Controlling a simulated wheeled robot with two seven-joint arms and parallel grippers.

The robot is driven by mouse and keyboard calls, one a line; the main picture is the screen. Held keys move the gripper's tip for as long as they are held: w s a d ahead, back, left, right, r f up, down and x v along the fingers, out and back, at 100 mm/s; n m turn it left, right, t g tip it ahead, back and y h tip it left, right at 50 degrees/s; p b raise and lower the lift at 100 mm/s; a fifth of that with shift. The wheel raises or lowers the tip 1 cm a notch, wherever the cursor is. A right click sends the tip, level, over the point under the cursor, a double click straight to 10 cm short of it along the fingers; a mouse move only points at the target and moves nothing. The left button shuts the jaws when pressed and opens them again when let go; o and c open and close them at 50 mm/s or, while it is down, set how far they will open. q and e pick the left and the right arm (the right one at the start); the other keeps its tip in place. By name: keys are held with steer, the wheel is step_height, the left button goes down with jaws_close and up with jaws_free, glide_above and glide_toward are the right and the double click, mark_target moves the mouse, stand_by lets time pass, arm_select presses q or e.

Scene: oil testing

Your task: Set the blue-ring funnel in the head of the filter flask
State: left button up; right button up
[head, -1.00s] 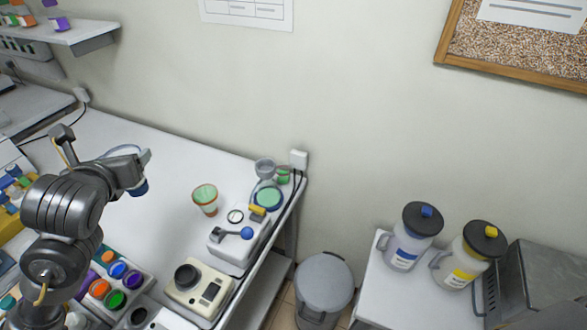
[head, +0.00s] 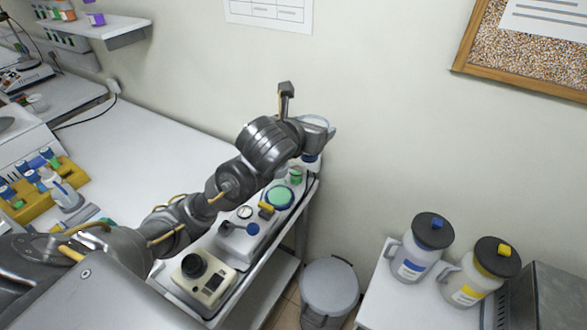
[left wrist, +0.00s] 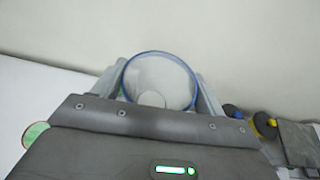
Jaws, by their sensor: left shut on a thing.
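My left gripper (head: 308,132) is shut on the blue-ring funnel (head: 317,119), holding it at the far end of the bench strip near the wall. In the left wrist view the funnel's round blue rim (left wrist: 160,56) opens toward me between the fingers (left wrist: 160,85). A blue-banded lower part (head: 311,159) shows below the gripper. Small green glassware (head: 296,176) stands just below it; I cannot tell whether this is the filter flask. My arm and gripper hide part of that corner, and whether the funnel touches anything is unclear. My right gripper is not in view.
A green disc with a blue rim (head: 279,197), a white device with a gauge (head: 244,238) and a cream instrument (head: 202,278) stand along the bench edge. A bin (head: 329,287) is on the floor. Two jugs (head: 421,248) (head: 475,271) stand at right.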

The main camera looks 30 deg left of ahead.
arm_select(q)
steer(key=s+a+p, duration=0.6)
steer(key=s+p, duration=0.1)
steer(key=p, duration=0.1)
steer(key=shift+a+f+m+h, duration=0.25)
steer(key=shift+f+m+h, duration=0.05)
steer(key=shift+f, duration=0.1)
stand_by(0.4)
